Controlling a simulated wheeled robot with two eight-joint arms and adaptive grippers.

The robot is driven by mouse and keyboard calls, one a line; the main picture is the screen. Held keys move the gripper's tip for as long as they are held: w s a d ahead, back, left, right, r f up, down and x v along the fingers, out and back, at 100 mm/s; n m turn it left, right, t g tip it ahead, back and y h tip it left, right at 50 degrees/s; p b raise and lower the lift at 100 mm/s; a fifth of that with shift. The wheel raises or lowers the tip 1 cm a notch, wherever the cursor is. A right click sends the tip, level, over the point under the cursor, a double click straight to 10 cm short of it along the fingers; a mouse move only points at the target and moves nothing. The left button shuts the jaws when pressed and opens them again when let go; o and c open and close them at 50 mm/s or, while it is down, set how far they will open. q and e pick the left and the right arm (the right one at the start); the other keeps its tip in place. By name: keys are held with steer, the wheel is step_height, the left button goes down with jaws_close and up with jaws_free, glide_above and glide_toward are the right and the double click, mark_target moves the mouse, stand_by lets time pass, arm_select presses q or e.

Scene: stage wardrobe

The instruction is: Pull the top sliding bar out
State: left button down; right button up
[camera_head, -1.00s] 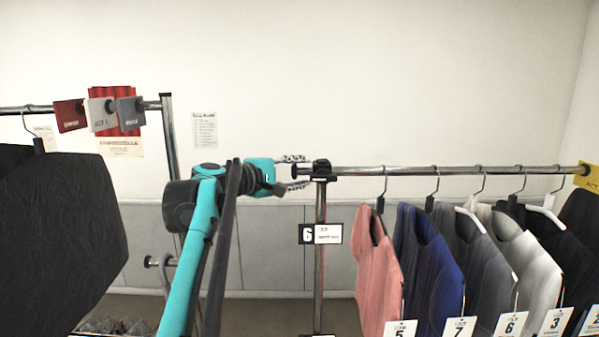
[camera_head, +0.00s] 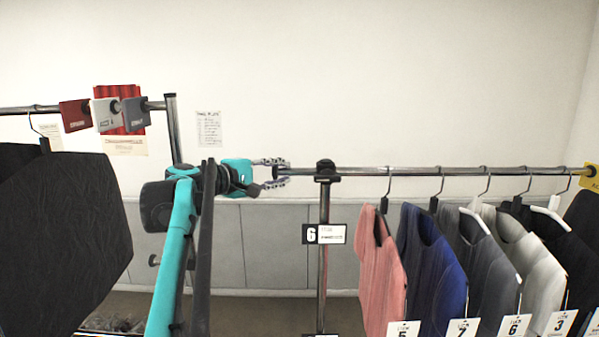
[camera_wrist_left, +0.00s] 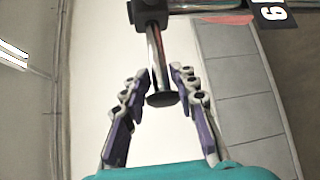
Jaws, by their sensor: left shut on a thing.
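The top sliding bar (camera_head: 300,172) is a thin chrome rod with a dark round end cap. It sticks out to the left of the black clamp (camera_head: 326,171) on top of the rack's upright post. My left gripper (camera_head: 281,172) is shut on the bar's end, with one finger above and one below it. In the left wrist view the bar (camera_wrist_left: 157,58) runs between the two fingers (camera_wrist_left: 160,90), its cap (camera_wrist_left: 163,98) near the fingertips. My right gripper is not in view.
Several garments with number tags, including a pink one (camera_head: 381,270), hang from the rack's rail (camera_head: 450,171) on the right. A "6" sign (camera_head: 324,234) is on the post. Another rack with a black garment (camera_head: 65,235) stands at left.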

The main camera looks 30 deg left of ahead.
arm_select(q)
steer(key=s+a+p, duration=0.1)
steer(key=s+a, duration=0.4)
steer(key=a, duration=0.3)
steer(key=s+a+p, duration=0.1)
steer(key=s+a, duration=0.4)
steer(key=a, duration=0.3)
steer(key=shift+a+p, duration=0.25)
steer(key=shift+p, duration=0.05)
steer(key=c, duration=1.4)
jaws_free()
steer(key=shift+c, duration=0.2)
steer(key=shift+s, duration=0.1)
steer(key=v, duration=1.2)
